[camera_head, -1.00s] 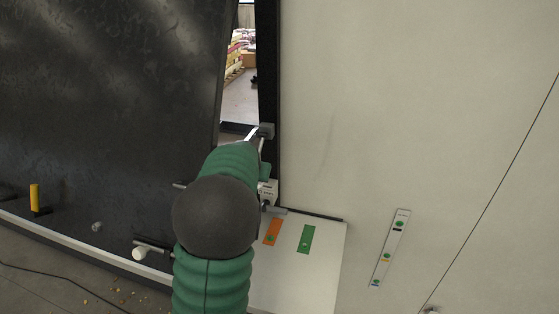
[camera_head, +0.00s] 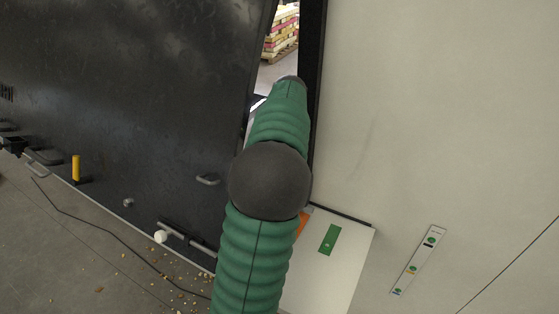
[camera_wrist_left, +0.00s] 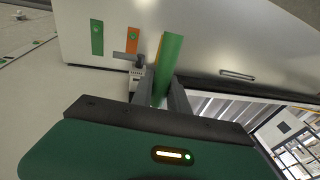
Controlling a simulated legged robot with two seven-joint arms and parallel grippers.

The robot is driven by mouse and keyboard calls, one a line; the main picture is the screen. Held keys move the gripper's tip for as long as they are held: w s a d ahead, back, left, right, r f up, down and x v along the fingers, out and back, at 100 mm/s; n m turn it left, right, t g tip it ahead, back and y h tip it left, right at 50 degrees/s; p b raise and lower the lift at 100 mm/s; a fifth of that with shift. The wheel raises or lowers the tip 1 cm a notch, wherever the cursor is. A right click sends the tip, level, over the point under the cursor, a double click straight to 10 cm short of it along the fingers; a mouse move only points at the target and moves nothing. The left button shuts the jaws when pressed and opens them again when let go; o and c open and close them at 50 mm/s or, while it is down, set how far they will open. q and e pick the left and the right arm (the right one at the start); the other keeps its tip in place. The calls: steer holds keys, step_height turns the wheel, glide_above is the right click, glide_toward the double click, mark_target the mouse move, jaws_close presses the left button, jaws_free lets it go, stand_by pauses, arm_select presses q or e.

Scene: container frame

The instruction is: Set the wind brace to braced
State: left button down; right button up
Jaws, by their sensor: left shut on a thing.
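A green bar (camera_wrist_left: 168,62) stands between the two grey fingers of my left gripper (camera_wrist_left: 160,92) in the left wrist view. The fingers are shut on it. It appears to be the wind brace's handle, but I cannot tell its setting. Beyond it is a white panel with a green strip (camera_wrist_left: 97,38) and an orange strip (camera_wrist_left: 132,40). A grey bracket (camera_wrist_left: 124,57) is beside the orange strip. In the head view, my green left arm reaches up to the door gap and hides the gripper and bar. The green strip (camera_head: 328,240) shows there; the orange strip (camera_head: 304,222) is partly covered. My right gripper is not in view.
A large dark door (camera_head: 130,90) fills the left, with a yellow handle (camera_head: 75,168) and a white-ended rod (camera_head: 161,237). A narrow gap lies between door and frame (camera_head: 313,80). The pale wall (camera_head: 430,120) is on the right. A cable and crumbs lie on the floor.

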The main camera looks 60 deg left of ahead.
arm_select(q)
steer(key=shift+a+r, duration=0.1)
steer(key=shift+r, duration=0.2)
steer(key=c, duration=1.5)
jaws_free()
steer(key=shift+c, duration=0.2)
steer(key=shift+o, duration=1.2)
steer(key=shift+s+d, duration=0.15)
steer(key=shift+d, duration=0.05)
steer(key=shift+s+d+r, duration=0.1)
steer(key=shift+s+d, duration=0.1)
steer(key=shift+d, duration=0.1)
steer(key=shift+w+r+b, duration=0.2)
steer(key=shift+r+b, duration=0.1)
steer(key=shift+r, duration=0.05)
steer(key=b+v, duration=0.1)
steer(key=v, duration=1.5)
steer(key=shift+s+d+b, duration=0.2)
steer(key=shift+d+b, duration=0.1)
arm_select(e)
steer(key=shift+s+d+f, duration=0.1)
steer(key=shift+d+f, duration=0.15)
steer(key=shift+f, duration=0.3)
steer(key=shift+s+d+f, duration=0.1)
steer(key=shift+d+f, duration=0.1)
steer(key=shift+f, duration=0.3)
arm_select(q)
steer(key=shift+a, duration=0.1)
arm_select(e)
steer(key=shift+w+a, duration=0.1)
